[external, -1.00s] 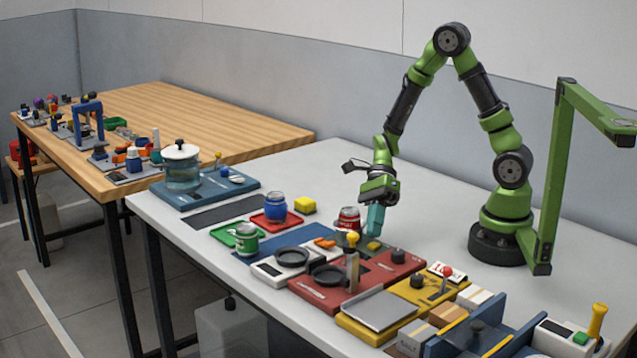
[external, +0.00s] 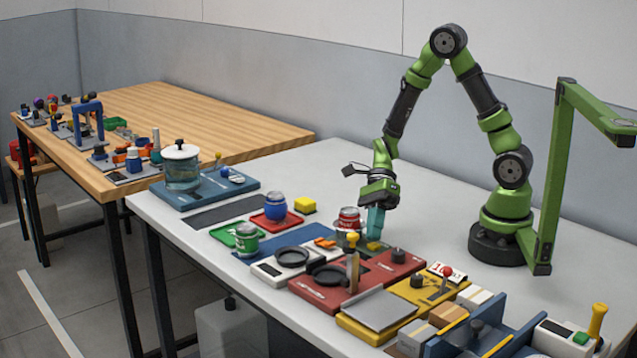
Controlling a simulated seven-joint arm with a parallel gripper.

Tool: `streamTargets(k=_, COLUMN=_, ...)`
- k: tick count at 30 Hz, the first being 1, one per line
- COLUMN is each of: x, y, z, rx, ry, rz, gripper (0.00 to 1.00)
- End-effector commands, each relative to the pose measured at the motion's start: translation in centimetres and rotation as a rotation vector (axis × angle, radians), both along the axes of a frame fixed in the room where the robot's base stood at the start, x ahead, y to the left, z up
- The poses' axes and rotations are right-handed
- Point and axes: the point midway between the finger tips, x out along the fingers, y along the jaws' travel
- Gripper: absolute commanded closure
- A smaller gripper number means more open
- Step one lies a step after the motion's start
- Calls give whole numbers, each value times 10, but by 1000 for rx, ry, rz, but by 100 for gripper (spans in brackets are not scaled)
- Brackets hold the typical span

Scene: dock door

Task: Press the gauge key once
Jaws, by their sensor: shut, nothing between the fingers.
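My gripper (external: 374,237) has teal fingers, points straight down and is shut and empty. It is over the back edge of the group of panels, beside a red-and-grey can (external: 348,219). A small yellow piece (external: 374,246) shows right under the fingertips; I cannot tell whether they touch it. I cannot tell for sure which part is the gauge key. The surface around the yellow piece is partly hidden by the fingers and the can.
A red panel (external: 375,277) with a black knob and an upright lever with a yellow knob stands in front of the gripper. A yellow panel (external: 350,327) lies to its right. White table behind is clear.

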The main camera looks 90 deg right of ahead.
Motion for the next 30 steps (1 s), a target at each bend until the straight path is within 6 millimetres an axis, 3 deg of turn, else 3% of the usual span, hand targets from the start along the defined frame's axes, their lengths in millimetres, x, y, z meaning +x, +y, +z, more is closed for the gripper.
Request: streamTargets(k=30, x=0, y=0, z=-9, rx=0, ry=0, rz=0, gripper=100)
